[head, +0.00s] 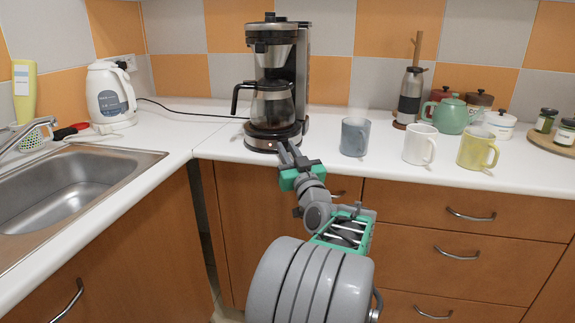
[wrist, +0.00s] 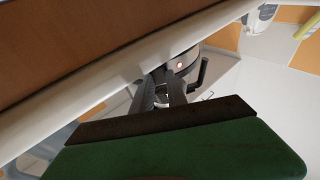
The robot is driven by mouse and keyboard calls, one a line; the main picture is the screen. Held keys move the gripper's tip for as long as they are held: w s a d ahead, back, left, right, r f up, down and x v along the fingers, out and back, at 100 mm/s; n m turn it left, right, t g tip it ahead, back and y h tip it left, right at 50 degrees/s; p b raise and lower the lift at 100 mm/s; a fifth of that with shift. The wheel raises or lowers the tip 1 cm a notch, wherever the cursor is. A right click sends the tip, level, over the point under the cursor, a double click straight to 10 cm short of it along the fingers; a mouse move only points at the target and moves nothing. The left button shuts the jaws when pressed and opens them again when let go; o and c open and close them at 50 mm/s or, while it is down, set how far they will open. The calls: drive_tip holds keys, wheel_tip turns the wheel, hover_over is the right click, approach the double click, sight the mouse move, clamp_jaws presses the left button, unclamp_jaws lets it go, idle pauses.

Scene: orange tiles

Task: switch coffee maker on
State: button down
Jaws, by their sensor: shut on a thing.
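The coffee maker (head: 258,38) is black and silver and stands against the back wall. Its glass carafe (head: 272,108) sits on the round base, handle to the left. A small reddish light (head: 270,145) shows on the front of the base; it also shows in the wrist view (wrist: 180,66). My gripper (head: 288,153) is at the counter's front edge, just right of that light, its fingertips close to the base. In the wrist view my gripper (wrist: 163,80) has its dark fingers close together beside the base. What lies between them is too small to make out.
A grey mug (head: 355,137), a white mug (head: 420,145) and a yellow mug (head: 477,150) stand right of my gripper. A white kettle (head: 106,98) and a sink (head: 60,190) are left. The counter (head: 215,120) left of the coffee maker is mostly clear, with a black cord.

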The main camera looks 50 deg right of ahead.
drive_tip(key=c, duration=1.3)
unclamp_jaws()
drive_tip(key=v, duration=0.7)
drive_tip(key=shift+s+a+f, duration=0.1)
drive_tip(key=shift+s+a, duration=0.15)
drive_tip(key=shift+s, duration=0.05)
